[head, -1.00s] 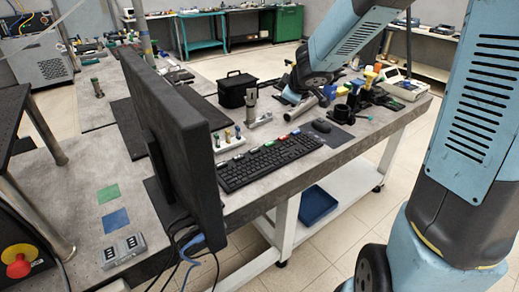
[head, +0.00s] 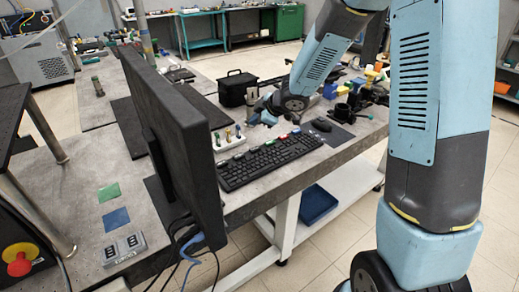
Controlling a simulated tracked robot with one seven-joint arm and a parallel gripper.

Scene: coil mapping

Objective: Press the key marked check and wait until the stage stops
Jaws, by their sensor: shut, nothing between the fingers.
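The black keyboard (head: 262,163) lies on the grey bench beside the monitor. A few coloured keys (head: 283,138) stand out along its far edge, green, red and blue among them. Their marks are too small to read, so I cannot tell which is the check key. My gripper (head: 266,117) is small and partly hidden by my wrist, just beyond the keyboard's far edge. It is shut and empty, and appears apart from the keys. I cannot pick out the stage for certain.
A black monitor (head: 172,140) stands left of the keyboard. A white rack with small coloured pegs (head: 228,139) is behind the keyboard. A mouse (head: 321,126) lies on a dark pad to its right. A black box (head: 236,89) stands further back.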

